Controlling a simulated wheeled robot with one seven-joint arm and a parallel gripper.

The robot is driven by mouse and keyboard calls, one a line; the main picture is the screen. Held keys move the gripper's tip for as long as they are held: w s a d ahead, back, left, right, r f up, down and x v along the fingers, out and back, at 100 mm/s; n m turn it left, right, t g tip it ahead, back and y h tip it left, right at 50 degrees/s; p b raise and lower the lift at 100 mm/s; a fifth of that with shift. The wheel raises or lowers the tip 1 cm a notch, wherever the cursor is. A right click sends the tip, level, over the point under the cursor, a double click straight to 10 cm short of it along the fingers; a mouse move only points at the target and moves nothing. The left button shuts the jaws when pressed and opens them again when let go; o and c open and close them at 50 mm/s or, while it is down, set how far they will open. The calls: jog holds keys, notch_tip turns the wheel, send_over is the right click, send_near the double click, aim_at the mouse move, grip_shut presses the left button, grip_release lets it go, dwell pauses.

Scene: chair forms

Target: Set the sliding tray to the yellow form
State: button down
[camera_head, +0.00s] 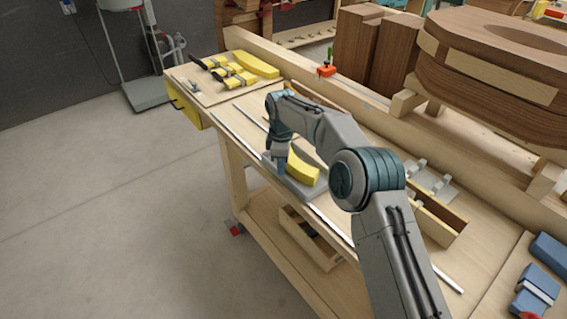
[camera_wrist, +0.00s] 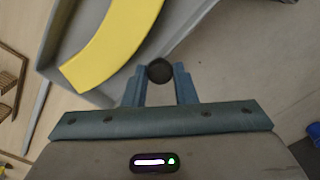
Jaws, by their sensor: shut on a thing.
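The grey sliding tray (camera_head: 297,188) sits on the bench mid-length, with a curved yellow piece (camera_head: 303,173) lying in it. My gripper (camera_head: 280,167) points down at the tray's left side. In the wrist view, my gripper (camera_wrist: 160,78) is shut on a dark round knob (camera_wrist: 160,69) beside the tray (camera_wrist: 88,18); the yellow piece (camera_wrist: 122,42) shows in the tray. The yellow form (camera_head: 256,65), with yellow clamps (camera_head: 228,73), is on a board at the bench's far end, apart from the tray. My arm hides part of the tray.
A pale rail (camera_head: 238,133) runs along the bench's front edge, clear between the tray and the far board. Blue blocks (camera_head: 535,290) lie at the near end. A wooden box (camera_head: 437,222) stands right of my arm. A wooden beam (camera_head: 345,92) bounds the back.

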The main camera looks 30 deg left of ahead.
jog(key=c, duration=1.2)
grip_release()
jog(key=shift+o, duration=0.2)
jog(key=shift+r, duration=0.1)
notch_tip(320, 180, up, 14)
jog(key=shift+f, duration=0.2)
